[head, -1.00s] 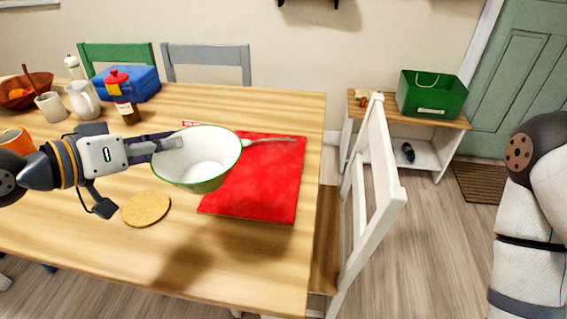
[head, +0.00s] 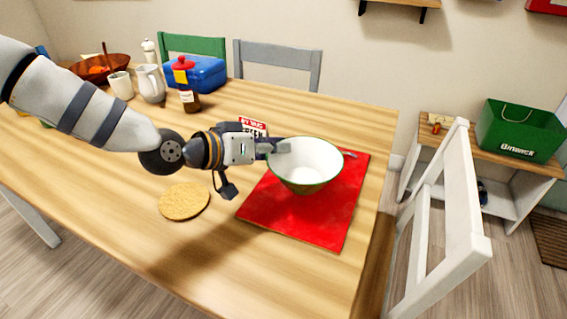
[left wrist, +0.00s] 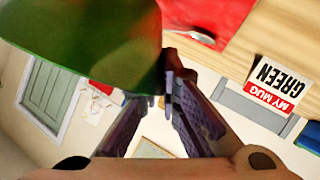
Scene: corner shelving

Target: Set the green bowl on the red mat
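The green bowl (head: 304,182), white inside with a green outside, is upright over the red mat (head: 335,228) in the head view. I cannot tell whether its base touches the mat. My left gripper (head: 280,147) is shut on the bowl's left rim. In the left wrist view the bowl's green outside (left wrist: 85,40) fills the upper left, with the fingertips (left wrist: 168,85) at its edge. The red mat shows behind it (left wrist: 205,15). My right gripper is not in view.
A printed card (head: 253,124) stands behind the gripper. A round cork coaster (head: 184,201) lies left of the mat. A bottle (head: 188,95), pitcher (head: 150,84) and blue box (head: 208,73) stand farther back.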

